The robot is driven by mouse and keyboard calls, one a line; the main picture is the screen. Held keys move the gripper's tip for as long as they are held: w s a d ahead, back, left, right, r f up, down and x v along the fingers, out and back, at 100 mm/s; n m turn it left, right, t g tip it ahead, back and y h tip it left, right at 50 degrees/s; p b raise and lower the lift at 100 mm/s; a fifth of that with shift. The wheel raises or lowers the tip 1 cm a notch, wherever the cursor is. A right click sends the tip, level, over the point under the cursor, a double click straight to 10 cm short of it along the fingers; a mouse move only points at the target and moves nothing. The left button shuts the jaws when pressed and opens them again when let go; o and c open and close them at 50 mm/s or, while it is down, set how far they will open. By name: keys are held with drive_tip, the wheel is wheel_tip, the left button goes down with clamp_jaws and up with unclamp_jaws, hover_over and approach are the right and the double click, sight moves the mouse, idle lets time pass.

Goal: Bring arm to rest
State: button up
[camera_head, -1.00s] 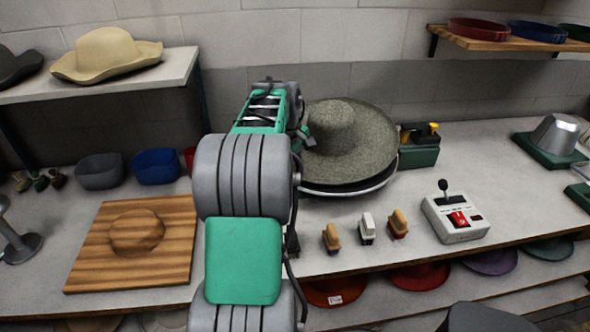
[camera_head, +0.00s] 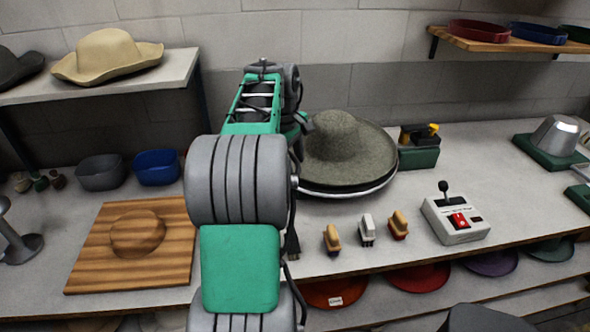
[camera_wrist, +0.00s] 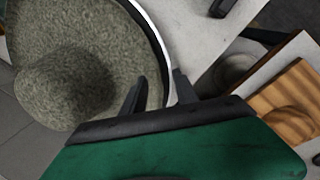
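My arm reaches over the workbench in the head view, its end beside the left edge of a grey-green felt hat (camera_head: 335,140). The wide-brimmed hat rests on a round, pale-rimmed base (camera_head: 350,194) on the bench. In the wrist view the hat (camera_wrist: 65,85) fills the left side, with the pale rim along its edge. My gripper (camera_wrist: 160,92) shows two dark fingers spread apart, and nothing is seen held between them. In the head view the fingers are mostly hidden by the arm.
A wooden board (camera_head: 80,250) with a round block lies left. Several brushes (camera_head: 367,231) and a control box (camera_head: 457,218) stand right of the arm. A green caddy (camera_head: 418,158) is right of the hat. Shelves with a tan hat (camera_head: 105,55) and bands (camera_head: 478,30) hang above.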

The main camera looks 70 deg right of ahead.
drive_tip(key=w+a+r+n+t, duration=0.1)
drive_tip(key=w+a, duration=0.7)
drive_tip(key=a, duration=0.3)
drive_tip(key=w+a+r+n+t, duration=0.1)
drive_tip(key=w+a, duration=0.7)
drive_tip(key=a, duration=0.3)
drive_tip(key=s+a+f+t+y, duration=0.1)
drive_tip(key=a+f, duration=0.2)
drive_tip(key=a, duration=1.1)
drive_tip(key=s+a+f+n+t+y, duration=0.1)
drive_tip(key=a+f, duration=0.3)
drive_tip(key=a, duration=1.1)
drive_tip(key=shift+s+f, duration=0.2)
drive_tip(key=shift+s, duration=0.15)
drive_tip(key=shift+s, duration=0.1)
